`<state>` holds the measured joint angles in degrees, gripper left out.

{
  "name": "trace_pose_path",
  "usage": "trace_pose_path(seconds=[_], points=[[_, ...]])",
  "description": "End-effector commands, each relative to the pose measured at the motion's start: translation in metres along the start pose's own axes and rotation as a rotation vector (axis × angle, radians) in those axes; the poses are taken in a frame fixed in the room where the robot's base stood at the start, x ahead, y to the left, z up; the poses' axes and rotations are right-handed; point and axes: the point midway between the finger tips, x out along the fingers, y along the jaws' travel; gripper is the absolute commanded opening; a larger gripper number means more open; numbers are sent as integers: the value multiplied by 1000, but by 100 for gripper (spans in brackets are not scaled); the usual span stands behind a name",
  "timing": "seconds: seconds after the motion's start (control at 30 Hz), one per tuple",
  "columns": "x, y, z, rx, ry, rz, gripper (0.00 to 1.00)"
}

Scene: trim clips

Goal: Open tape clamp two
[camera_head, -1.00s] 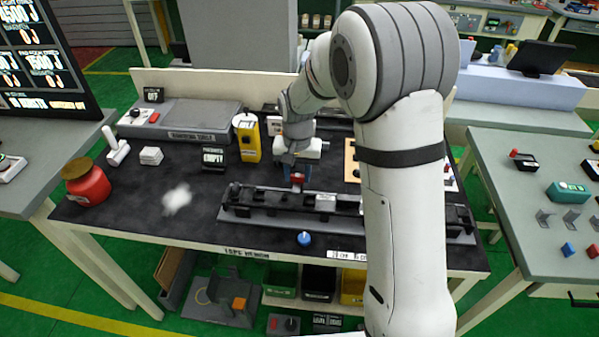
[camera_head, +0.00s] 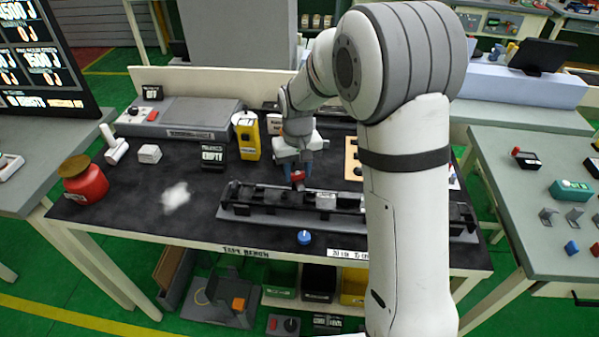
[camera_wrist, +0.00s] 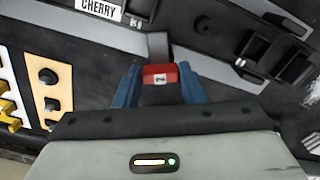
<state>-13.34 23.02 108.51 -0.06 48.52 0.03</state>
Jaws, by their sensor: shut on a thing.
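Tape clamp two shows as a red tab with a small white number label (camera_wrist: 159,76) in the wrist view, with a grey arm (camera_wrist: 158,45) beyond it. My gripper (camera_wrist: 158,88) has its blue fingers closed on both sides of the red tab. In the head view my gripper (camera_head: 298,176) is over the back edge of the long black fixture (camera_head: 270,212), left of its middle. The red tab shows there between the fingers. The clamp's lower part is partly hidden, so I cannot tell how far it is open.
A CHERRY label (camera_wrist: 98,8) lies near the clamp in the wrist view. A blue knob (camera_head: 304,237) sits at the front edge.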

Motion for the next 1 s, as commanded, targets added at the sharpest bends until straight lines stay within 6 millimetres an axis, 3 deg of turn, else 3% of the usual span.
trace_pose_path(seconds=[0.6,1.0], points=[[0,0,0,-574,3,-1,14],[0,0,0,-827,2,-1,14]])
